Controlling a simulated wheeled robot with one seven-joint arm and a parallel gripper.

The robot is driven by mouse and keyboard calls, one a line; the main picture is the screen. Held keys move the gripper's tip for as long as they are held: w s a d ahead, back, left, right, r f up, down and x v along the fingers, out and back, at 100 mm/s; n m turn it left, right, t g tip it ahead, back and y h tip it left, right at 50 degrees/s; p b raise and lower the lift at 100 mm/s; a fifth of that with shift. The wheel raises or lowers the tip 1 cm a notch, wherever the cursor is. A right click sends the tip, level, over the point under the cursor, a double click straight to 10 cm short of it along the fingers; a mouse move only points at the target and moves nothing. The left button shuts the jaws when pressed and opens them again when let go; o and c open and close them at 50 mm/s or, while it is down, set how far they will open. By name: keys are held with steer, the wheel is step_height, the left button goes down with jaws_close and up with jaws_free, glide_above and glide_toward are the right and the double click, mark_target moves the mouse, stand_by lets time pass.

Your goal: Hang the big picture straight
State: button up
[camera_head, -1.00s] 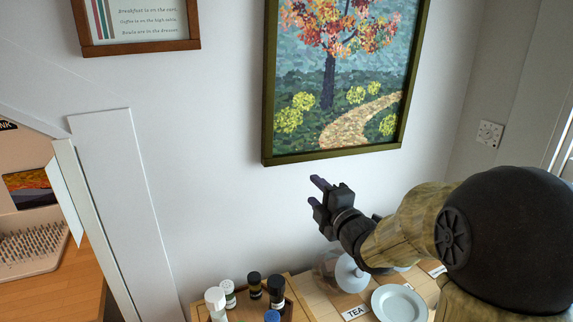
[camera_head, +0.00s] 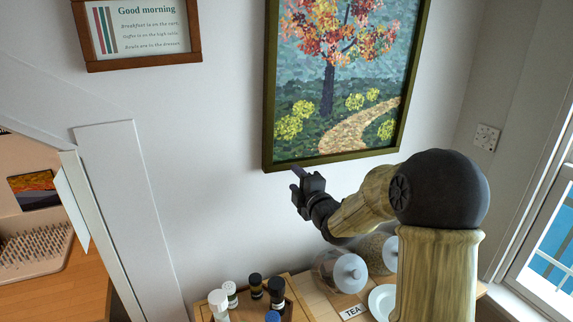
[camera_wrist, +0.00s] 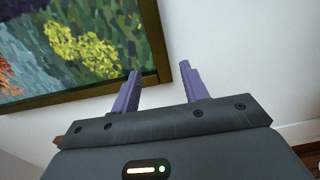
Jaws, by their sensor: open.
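The big picture (camera_head: 340,90) hangs on the white wall, showing an autumn tree and a winding path in a dark olive-gold frame. Its top is out of view. Its bottom edge slants up to the right in the head view; I cannot tell how much of that is real tilt. My gripper (camera_head: 299,173) is open and empty at the frame's lower left corner. In the wrist view, the picture (camera_wrist: 75,45) fills the upper left, and one frame corner appears between the two purple fingers of my gripper (camera_wrist: 160,70). I cannot tell whether they touch it.
A small framed "Good morning" sign (camera_head: 140,66) hangs at upper left. Below stand several small bottles (camera_head: 255,286), glass jars (camera_head: 345,272) and a white plate (camera_head: 381,300) on a wooden top. A white sloped panel (camera_head: 120,200) stands left, a window (camera_head: 545,250) right.

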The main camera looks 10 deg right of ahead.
mark_target(284, 168)
steer(key=p+x, duration=0.3)
steer(key=x, duration=0.3)
steer(key=shift+r, duration=0.1)
steer(key=shift+w+a, duration=0.2)
steer(key=shift+w, duration=0.35)
steer(key=shift+s+d, duration=0.1)
steer(key=shift+s, duration=0.05)
steer(key=shift+f, duration=0.2)
jaws_close()
